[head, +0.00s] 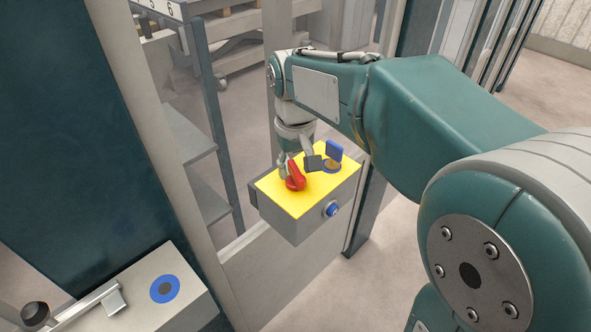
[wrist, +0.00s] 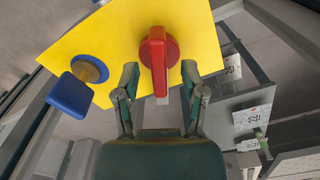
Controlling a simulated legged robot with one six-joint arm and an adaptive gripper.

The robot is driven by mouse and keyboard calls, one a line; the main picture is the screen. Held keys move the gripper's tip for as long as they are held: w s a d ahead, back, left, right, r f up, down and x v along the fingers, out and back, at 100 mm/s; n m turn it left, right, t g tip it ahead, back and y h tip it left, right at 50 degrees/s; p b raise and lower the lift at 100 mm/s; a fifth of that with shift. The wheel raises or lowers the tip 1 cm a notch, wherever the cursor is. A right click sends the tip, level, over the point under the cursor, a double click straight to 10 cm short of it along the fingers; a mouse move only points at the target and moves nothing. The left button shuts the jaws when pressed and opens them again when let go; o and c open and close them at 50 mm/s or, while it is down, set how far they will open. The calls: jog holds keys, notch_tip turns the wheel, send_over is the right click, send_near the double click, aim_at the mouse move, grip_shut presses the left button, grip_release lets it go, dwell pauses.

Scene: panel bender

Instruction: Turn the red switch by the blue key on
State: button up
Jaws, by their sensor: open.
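The red switch (head: 294,179) is a rotary knob on the yellow top (head: 278,193) of a grey box. The blue key (head: 334,150) stands in its lock on the same top, to the right of the switch. In the wrist view the red switch (wrist: 158,49) points up and down the picture, and the blue key (wrist: 70,94) is to its left. My gripper (wrist: 161,83) is open, with one finger on each side of the switch's lower end. A gap shows between each finger and the switch. In the head view my gripper (head: 299,162) is partly hidden by its own wrist.
A blue button (head: 332,209) sits on the front side of the grey box (head: 297,224). The box is fixed to a machine frame post (head: 160,150). At the lower left is a grey housing (head: 185,312) with a blue ring (head: 165,281) and a lever handle (head: 95,301).

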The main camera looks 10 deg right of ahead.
jog(key=shift+f, duration=0.65)
grip_shut()
